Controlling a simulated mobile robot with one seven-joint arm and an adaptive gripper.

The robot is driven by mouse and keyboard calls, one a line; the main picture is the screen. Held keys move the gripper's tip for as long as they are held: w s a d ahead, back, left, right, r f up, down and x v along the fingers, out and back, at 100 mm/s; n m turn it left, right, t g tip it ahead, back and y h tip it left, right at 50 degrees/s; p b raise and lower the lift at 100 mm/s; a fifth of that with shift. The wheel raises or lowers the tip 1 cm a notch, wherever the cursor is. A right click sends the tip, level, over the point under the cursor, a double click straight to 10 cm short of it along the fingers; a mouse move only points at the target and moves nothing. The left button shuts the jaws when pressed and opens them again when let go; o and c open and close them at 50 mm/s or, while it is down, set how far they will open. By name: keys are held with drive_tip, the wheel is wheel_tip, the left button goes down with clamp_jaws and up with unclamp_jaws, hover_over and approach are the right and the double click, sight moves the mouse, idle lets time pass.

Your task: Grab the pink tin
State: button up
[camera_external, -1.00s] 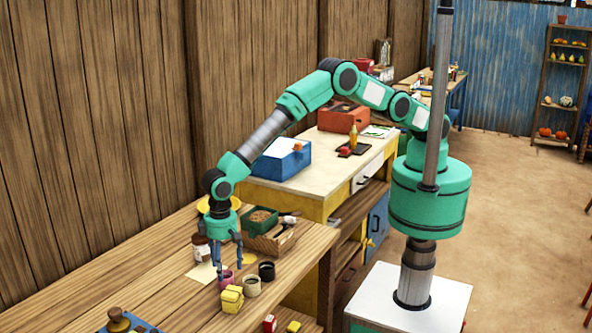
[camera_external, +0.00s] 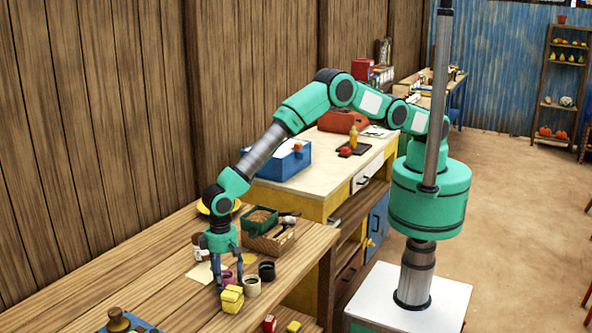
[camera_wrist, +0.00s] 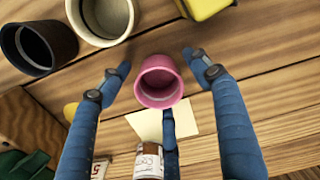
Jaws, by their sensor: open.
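The pink tin (camera_wrist: 159,82) is a small open-topped cup, upright on the wooden bench, near the middle of the wrist view. In the external view it shows as a small pink patch (camera_external: 227,277), partly hidden by my fingers. My gripper (camera_wrist: 155,85) is open and empty, with blue fingers to the left and right of the tin and a third finger below it in the picture. Gaps show between the side fingers and the tin. In the external view my gripper (camera_external: 227,278) points down at the tin.
A cream tin (camera_external: 251,286) and a black tin (camera_external: 267,271) stand close to the right. A yellow tin (camera_external: 232,299) stands just in front. A jar (camera_wrist: 148,162), a paper sheet (camera_wrist: 148,124) and a wooden crate (camera_external: 270,241) are nearby. Bare bench lies toward the lower left.

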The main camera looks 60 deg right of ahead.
drive_tip(key=c, duration=1.2)
drive_tip(key=shift+r, duration=0.1)
drive_tip(key=shift+c, duration=0.2)
wheel_tip(320, 180, up, 10)
drive_tip(key=shift+p, duration=0.3)
